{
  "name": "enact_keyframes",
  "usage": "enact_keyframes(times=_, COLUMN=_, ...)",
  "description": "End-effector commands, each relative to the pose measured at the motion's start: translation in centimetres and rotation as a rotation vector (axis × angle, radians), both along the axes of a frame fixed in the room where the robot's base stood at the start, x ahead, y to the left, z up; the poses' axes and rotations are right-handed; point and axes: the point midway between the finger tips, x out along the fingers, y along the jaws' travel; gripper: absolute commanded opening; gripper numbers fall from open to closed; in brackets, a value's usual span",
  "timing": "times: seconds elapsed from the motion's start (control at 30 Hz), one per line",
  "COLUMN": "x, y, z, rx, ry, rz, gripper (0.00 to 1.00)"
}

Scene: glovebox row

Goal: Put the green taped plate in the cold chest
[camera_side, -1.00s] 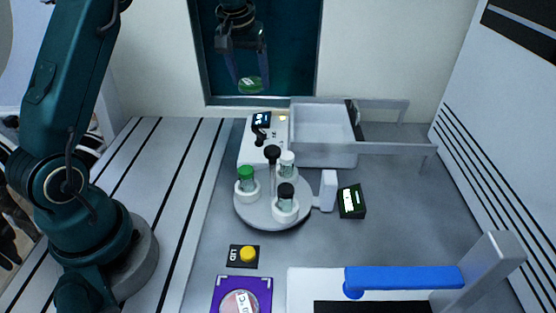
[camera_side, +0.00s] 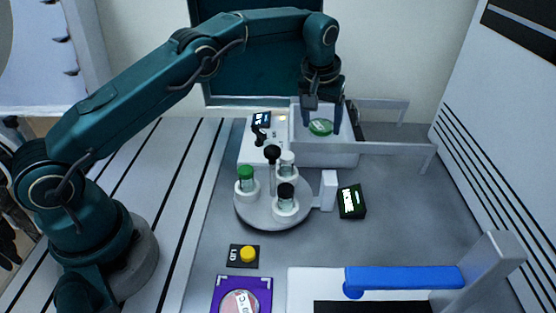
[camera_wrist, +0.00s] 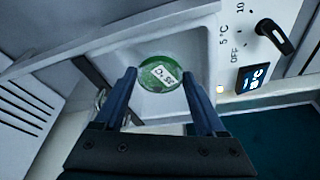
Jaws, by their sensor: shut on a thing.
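The green taped plate (camera_side: 320,127) is a small round dish with a white label; it also shows in the wrist view (camera_wrist: 150,68). My gripper (camera_side: 322,131) points down and is shut on the plate, with one blue finger on each side. The cold chest is an open white bin (camera_side: 351,160) with a control panel (camera_side: 248,154) at its left. In both views the plate is over the bin's opening; its exact height above the floor is hard to tell. The wrist view shows the chest's dial (camera_wrist: 272,36) and lit display (camera_wrist: 254,74).
A round rack (camera_side: 262,214) with several capped vials stands in front of the chest.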

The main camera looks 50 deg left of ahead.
Motion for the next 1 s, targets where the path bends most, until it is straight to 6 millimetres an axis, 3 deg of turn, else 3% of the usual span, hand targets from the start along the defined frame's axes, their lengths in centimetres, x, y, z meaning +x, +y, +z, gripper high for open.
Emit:
enact_keyframes(times=0.27, x=0.2, y=-0.7, z=-1.0, rx=0.0, ry=0.003, rz=0.002, gripper=0.09)
enact_keyframes(times=0.53, x=0.2, y=-0.7, z=-4.3, rx=0.001, ry=0.004, rz=0.001, gripper=0.09)
enact_keyframes(times=0.97, x=0.2, y=-0.7, z=-4.8, rx=0.0, ry=0.001, rz=0.001, gripper=0.09)
enact_keyframes(times=1.0, x=0.2, y=-0.7, z=-4.8, rx=0.0, ry=0.0, rz=0.001, gripper=0.88)
